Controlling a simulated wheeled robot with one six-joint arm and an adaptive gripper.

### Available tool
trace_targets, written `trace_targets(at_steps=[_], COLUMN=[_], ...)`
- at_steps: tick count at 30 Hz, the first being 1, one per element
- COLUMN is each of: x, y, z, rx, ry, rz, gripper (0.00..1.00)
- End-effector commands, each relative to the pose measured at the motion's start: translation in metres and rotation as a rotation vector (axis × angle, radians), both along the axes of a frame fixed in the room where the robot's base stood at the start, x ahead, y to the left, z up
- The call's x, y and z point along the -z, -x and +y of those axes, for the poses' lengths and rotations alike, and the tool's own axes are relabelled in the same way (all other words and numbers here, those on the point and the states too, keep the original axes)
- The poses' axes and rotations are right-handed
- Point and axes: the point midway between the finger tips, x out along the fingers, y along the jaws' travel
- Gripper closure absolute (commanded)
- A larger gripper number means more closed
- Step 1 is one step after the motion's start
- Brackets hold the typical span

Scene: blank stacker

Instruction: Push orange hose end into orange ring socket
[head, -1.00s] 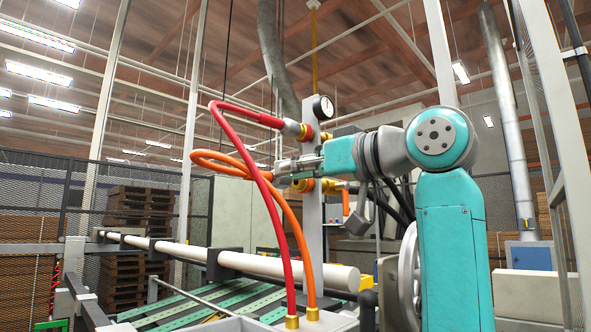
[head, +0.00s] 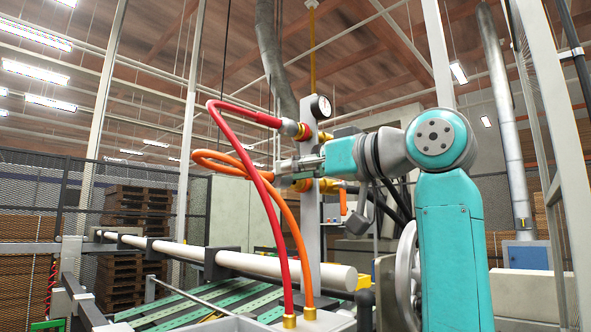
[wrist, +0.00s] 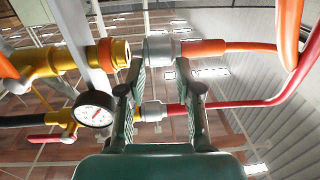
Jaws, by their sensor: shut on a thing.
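My gripper (wrist: 161,68) is shut on the grey end fitting (wrist: 158,49) of the orange hose (wrist: 245,46). In the wrist view the fitting points left at the orange ring socket (wrist: 120,53), roughly in line with it, with a narrow gap between them. The socket sits on yellow pipework. In the head view my gripper (head: 294,164) is beside the grey post, and the orange hose (head: 225,165) loops left from it and down to a brass base. The socket is partly hidden behind my gripper there.
A red hose (head: 240,113) joins the post (head: 311,220) just above, near a pressure gauge (head: 321,107). In the wrist view the gauge (wrist: 95,109) and the red hose's grey coupling (wrist: 152,111) are close to my fingers. A white roller (head: 290,270) runs below.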

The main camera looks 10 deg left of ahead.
Motion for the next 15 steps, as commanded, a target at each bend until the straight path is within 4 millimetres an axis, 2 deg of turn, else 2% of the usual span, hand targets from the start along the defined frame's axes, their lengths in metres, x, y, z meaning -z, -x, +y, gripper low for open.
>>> trace_targets(at_steps=[9, 10, 12, 13, 15], x=[-0.0003, -0.0003, -0.0003, -0.0003, -0.0003], y=[-0.0009, -0.0009, -0.0009, -0.0009, -0.0009], z=[-0.001, -0.001, -0.001, -0.001, -0.001], rx=[0.0, 0.0, 0.0, 0.0, 0.0], ry=[-0.001, -0.001, -0.001, -0.001, -0.001], rz=[-0.001, -0.001, -0.001, -0.001, -0.001], gripper=[1.0, 0.71, 0.89, 0.94, 0.94])
